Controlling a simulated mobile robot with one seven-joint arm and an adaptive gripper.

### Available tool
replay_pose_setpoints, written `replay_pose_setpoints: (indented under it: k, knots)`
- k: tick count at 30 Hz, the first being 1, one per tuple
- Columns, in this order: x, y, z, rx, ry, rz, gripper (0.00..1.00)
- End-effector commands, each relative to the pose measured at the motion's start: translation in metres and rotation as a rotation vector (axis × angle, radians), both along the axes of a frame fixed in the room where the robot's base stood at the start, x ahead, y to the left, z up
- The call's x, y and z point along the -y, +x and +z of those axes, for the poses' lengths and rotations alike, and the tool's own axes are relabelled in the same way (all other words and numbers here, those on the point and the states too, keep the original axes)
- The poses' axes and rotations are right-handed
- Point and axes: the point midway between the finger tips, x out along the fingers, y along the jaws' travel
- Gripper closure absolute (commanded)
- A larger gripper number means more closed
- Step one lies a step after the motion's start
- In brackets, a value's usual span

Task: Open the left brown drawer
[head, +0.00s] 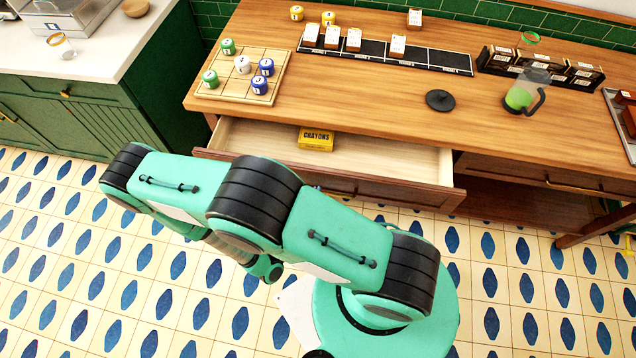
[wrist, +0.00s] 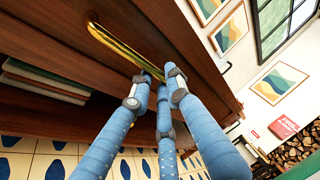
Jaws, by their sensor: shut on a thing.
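The left brown drawer (head: 405,189) stands pulled out from the wooden table in the head view. A yellow crayons box (head: 316,139) lies inside near its back. In the wrist view the brass handle (wrist: 118,47) runs along the brown drawer front (wrist: 165,35). My gripper (wrist: 160,80) has its blue fingers closed around the right end of this handle. In the head view my arm covers part of the drawer front, and my fingers are hidden.
The wooden table (head: 360,95) carries a game board (head: 243,64) with cans, a black rack (head: 440,60) with small boxes, and a green-filled pitcher (head: 522,95). A green cabinet (head: 75,110) stands at left. Patterned floor tiles are clear around my base.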

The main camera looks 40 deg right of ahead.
Motion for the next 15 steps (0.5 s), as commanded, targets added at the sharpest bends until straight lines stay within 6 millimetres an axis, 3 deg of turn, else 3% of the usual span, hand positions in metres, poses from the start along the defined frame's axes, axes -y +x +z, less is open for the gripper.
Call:
replay_pose_setpoints:
  k: [15]
  knots:
    - [-0.059, -0.056, -0.001, 0.000, 0.003, 0.005, 1.00]
